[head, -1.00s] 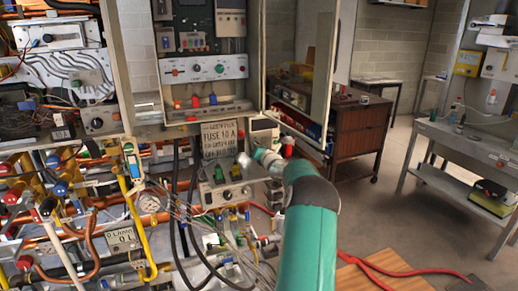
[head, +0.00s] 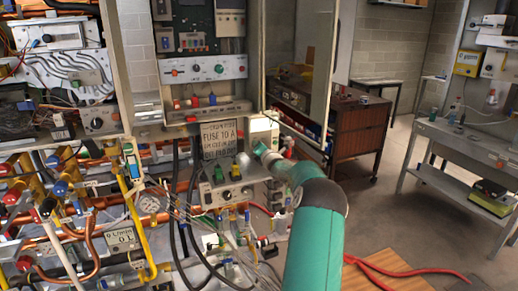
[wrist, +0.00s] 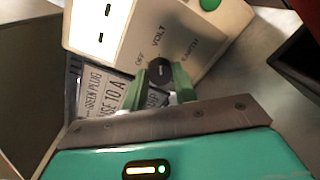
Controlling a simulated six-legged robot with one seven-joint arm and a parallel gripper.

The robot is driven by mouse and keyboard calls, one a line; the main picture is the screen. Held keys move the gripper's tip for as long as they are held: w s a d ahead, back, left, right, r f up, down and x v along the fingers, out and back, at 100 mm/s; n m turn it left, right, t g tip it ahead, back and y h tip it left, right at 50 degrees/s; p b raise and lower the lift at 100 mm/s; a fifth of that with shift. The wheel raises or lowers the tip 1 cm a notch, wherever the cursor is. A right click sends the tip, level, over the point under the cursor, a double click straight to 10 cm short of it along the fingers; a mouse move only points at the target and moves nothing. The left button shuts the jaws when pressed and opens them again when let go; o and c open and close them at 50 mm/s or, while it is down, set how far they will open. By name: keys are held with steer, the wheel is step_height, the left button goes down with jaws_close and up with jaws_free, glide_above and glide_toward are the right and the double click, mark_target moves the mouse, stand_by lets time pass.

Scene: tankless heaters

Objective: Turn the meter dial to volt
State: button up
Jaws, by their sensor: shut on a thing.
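The meter is a cream box (wrist: 205,38) with a blank-looking white screen and a green button, and it appears tilted in the wrist view. Its panel reads OFF, VOLT and EARTH around a black dial (wrist: 159,70). My gripper (wrist: 167,77) has its green fingers shut on the dial, one on each side. A small pale mark shows on the dial, but I cannot tell exactly which label it points to. In the head view the meter (head: 263,128) stands behind my gripper (head: 257,150), and the dial is hidden there.
A printed notice (head: 217,140) hangs left of the meter. A grey control box (head: 228,190) with coloured knobs sits below, among cables and copper pipes. An open cabinet door (head: 318,75) stands to the right.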

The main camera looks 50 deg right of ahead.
steer(key=o, duration=1)
steer(key=shift+c, duration=0.2)
steer(key=v, duration=1.3)
steer(key=shift+s+a, duration=0.25)
steer(key=shift+s, duration=0.1)
